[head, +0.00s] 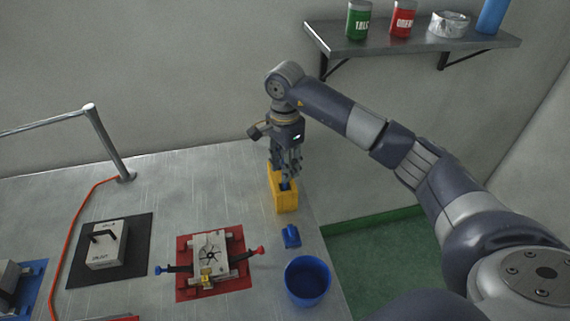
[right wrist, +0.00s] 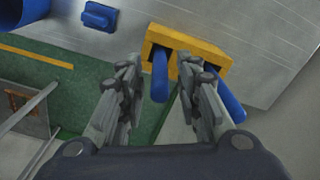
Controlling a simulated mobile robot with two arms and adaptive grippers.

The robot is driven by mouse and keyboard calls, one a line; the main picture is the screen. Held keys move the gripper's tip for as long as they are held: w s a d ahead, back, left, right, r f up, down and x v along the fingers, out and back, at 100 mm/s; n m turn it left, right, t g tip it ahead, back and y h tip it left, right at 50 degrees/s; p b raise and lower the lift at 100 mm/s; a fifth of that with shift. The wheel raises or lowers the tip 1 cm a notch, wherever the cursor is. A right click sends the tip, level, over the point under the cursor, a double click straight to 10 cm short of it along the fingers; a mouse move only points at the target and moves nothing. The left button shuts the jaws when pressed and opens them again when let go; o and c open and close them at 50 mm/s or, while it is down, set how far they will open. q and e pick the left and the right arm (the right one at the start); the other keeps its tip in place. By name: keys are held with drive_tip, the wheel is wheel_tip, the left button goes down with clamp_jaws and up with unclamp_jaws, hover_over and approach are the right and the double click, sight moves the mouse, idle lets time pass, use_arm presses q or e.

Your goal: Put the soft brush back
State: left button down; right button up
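A yellow holder (head: 286,199) stands near the right edge of the metal table. In the right wrist view, two blue handles stick out of the holder (right wrist: 205,50): one (right wrist: 160,80) lies between my fingers, the other (right wrist: 222,92) is partly behind the right finger. I cannot tell which handle, if either, is the soft brush; no bristles show. My right gripper (head: 287,174) points down at the holder. Its fingers (right wrist: 160,64) are apart, with a gap visible on each side of the nearer handle. My left gripper is not in view.
A small blue block-like piece (head: 291,237) and a blue cup (head: 307,281) stand in front of the holder. A red fixture (head: 211,262) and a black mat (head: 138,228) with a grey block lie to the left. A shelf (head: 410,46) with cans hangs behind my right arm.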

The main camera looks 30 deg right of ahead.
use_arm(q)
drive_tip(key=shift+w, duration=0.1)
